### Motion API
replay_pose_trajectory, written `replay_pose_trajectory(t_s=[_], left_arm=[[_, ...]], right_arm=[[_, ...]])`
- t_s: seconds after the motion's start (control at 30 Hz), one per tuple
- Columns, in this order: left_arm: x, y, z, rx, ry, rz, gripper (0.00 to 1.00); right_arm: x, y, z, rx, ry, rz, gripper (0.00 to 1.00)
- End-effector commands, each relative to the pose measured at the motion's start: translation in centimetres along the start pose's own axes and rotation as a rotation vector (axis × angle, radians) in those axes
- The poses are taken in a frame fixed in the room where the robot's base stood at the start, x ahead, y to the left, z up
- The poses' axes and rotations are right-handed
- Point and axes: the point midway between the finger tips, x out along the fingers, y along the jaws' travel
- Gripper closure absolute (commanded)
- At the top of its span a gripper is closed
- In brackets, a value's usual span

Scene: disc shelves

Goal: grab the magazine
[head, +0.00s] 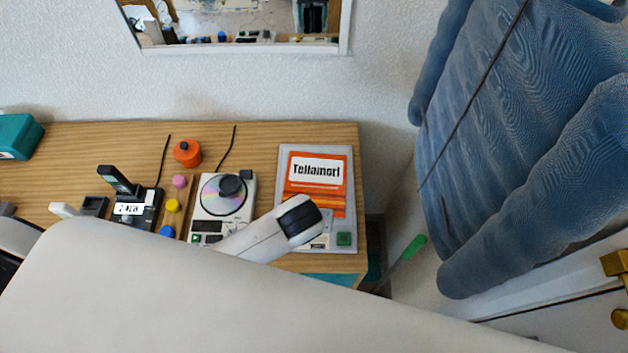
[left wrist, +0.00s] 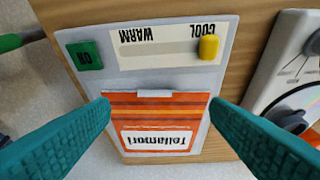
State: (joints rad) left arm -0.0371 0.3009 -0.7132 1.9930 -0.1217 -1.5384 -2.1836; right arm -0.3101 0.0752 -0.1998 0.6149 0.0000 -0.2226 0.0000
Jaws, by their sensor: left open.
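The magazine (head: 315,197) is a flat orange striped piece with a white "Tellamori" label. It lies in a light grey device (head: 344,165) at the right end of the wooden table. In the left wrist view the magazine (left wrist: 150,110) appears upside down, with a small white tab at its upper edge. My left gripper (left wrist: 160,105) is open, its teal fingers apart on either side of the magazine in that picture. I cannot tell how far above it they are. In the head view my arm covers part of the device, and the fingers cannot be made out. My right gripper is in neither view.
The device has a green ON button (left wrist: 85,55) and a yellow slider knob (left wrist: 208,47). A white disc player (head: 243,205) stands left of it. An orange round container (head: 187,152) and colored knobs are farther left.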

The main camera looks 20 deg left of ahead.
Motion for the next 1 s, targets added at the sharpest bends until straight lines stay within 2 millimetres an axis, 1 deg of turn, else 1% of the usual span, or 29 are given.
replay_pose_trajectory(t_s=[0.03,0.1,0.2,0.27,0.37,0.43,0.5,0.6,0.7,0.83,1.0], left_arm=[[0.7,0.1,-0.1,-0.002,-0.002,-0.001,0.29],[1.6,0.0,-0.2,-0.003,-0.002,-0.001,0.29],[2.3,0.1,-0.3,-0.002,-0.002,0.0,0.29],[2.6,0.1,-0.3,-0.003,-0.002,0.0,0.29],[3.4,0.1,-0.3,-0.004,-0.004,-0.001,0.29],[4.2,0.2,-0.2,-0.005,-0.005,-0.001,0.29],[5.1,0.3,-0.2,-0.004,-0.005,-0.001,0.29],[6.5,0.3,-0.2,-0.005,-0.004,-0.001,0.29],[7.3,0.3,-0.2,-0.005,-0.002,0.0,0.29],[7.7,0.3,-0.2,-0.004,-0.001,0.001,0.29],[7.7,0.3,-0.2,-0.004,-0.001,0.001,0.29]], right_arm=[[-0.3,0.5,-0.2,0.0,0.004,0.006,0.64],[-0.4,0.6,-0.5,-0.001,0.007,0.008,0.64],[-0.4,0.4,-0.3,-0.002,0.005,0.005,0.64],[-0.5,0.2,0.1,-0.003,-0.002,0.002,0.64],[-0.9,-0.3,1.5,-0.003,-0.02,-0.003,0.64],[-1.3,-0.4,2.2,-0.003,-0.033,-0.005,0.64],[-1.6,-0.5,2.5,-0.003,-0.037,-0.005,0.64],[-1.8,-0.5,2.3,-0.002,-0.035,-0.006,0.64],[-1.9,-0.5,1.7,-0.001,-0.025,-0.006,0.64],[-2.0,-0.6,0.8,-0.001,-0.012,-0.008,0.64],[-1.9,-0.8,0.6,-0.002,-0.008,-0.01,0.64]])
